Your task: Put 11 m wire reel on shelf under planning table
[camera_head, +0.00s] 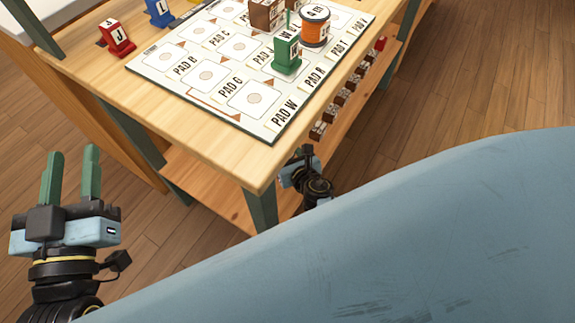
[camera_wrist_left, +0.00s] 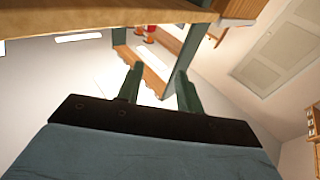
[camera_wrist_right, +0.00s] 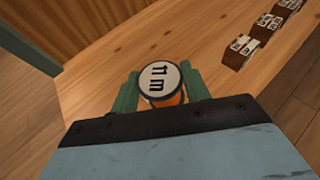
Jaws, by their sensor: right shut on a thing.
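The 11 m wire reel (camera_wrist_right: 160,77), with a white labelled top and orange wire, is between the green fingers of my right gripper (camera_wrist_right: 158,90), which is shut on it. The lower shelf (camera_wrist_right: 130,60) of the planning table (camera_head: 200,120) lies behind and beneath the reel in the right wrist view. I cannot tell whether the reel touches the shelf. In the head view my right gripper (camera_head: 300,165) is partly hidden at the table's near edge, and the reel is hidden. My left gripper (camera_head: 73,155) is open and empty, left of the table.
Several brown labelled blocks (camera_wrist_right: 241,52) stand in a row along the shelf. On the tabletop, a pad board (camera_head: 190,78) carries a green W block (camera_head: 287,55), another orange reel (camera_head: 315,27) and a brown block (camera_head: 266,14). A table leg (camera_head: 261,210) stands near my right gripper.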

